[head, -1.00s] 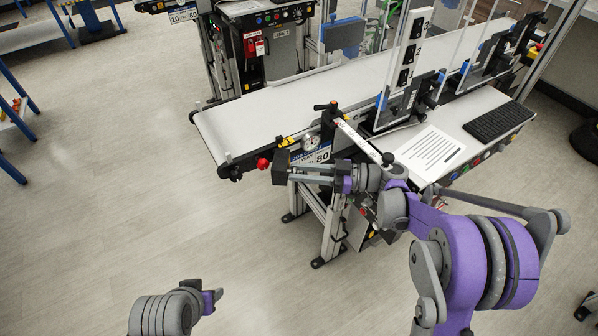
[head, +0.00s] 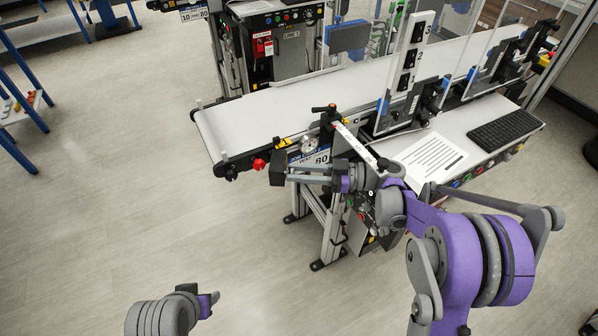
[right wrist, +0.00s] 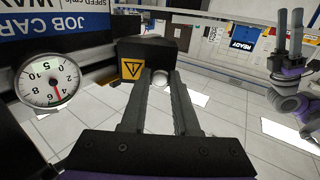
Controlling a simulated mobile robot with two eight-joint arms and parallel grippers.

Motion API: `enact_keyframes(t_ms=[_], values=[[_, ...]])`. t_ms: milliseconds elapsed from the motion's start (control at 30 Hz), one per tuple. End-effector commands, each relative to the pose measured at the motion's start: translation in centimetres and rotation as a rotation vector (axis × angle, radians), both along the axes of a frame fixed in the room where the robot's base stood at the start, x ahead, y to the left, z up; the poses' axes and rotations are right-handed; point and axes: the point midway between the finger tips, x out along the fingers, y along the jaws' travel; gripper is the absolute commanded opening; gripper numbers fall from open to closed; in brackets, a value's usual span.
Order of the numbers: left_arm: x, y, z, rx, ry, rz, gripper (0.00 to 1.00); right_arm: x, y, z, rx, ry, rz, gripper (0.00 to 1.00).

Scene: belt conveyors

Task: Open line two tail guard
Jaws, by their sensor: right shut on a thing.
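A black box-like guard with a yellow warning triangle (right wrist: 133,68) is ahead of my right gripper (right wrist: 161,82) in the right wrist view. A pale round part shows between the fingertips, against the box. My right gripper is shut on the guard, though the exact contact is partly hidden. In the head view the guard (head: 278,173) is a dark block at the fingertips, beside the near end of the conveyor (head: 240,128). My left gripper (head: 211,299) is low in the head view; the right wrist view shows its two fingers apart (right wrist: 289,35), with nothing between them.
A red knob (head: 259,164) and a dial gauge (head: 307,145) sit close to the guard. The gauge (right wrist: 48,80) is large at left in the right wrist view. A side shelf holds a paper (head: 430,157) and keyboard (head: 505,125). The floor (head: 110,190) at left is open.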

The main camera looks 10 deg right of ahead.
Motion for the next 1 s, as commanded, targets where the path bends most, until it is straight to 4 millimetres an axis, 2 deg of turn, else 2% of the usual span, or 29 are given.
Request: enact_keyframes(t_ms=[33, 67, 200, 567, 667, 1000], values=[[0.0, 0.0, 0.0, 0.000, 0.000, 0.000, 0.50, 0.0, 0.0, 0.0, 0.000, 0.000, 0.000, 0.00], [0.0, 0.0, 0.0, 0.000, 0.000, 0.000, 0.50, 0.0, 0.0, 0.0, 0.000, 0.000, 0.000, 0.34], [0.0, 0.0, 0.0, 0.000, 0.000, 0.000, 0.50, 0.0, 0.0, 0.0, 0.000, 0.000, 0.000, 0.59], [0.0, 0.0, 0.0, 0.000, 0.000, 0.000, 0.50, 0.0, -0.4, 0.0, 0.000, 0.000, -0.001, 0.59], [0.0, 0.0, -0.2, 0.000, 0.001, 0.000, 0.50, -0.2, -1.5, 0.0, -0.001, 0.000, -0.003, 0.59], [-0.2, 0.0, -0.8, 0.000, 0.003, 0.000, 0.50, -1.5, -8.1, -0.1, -0.001, 0.000, -0.004, 0.59]])
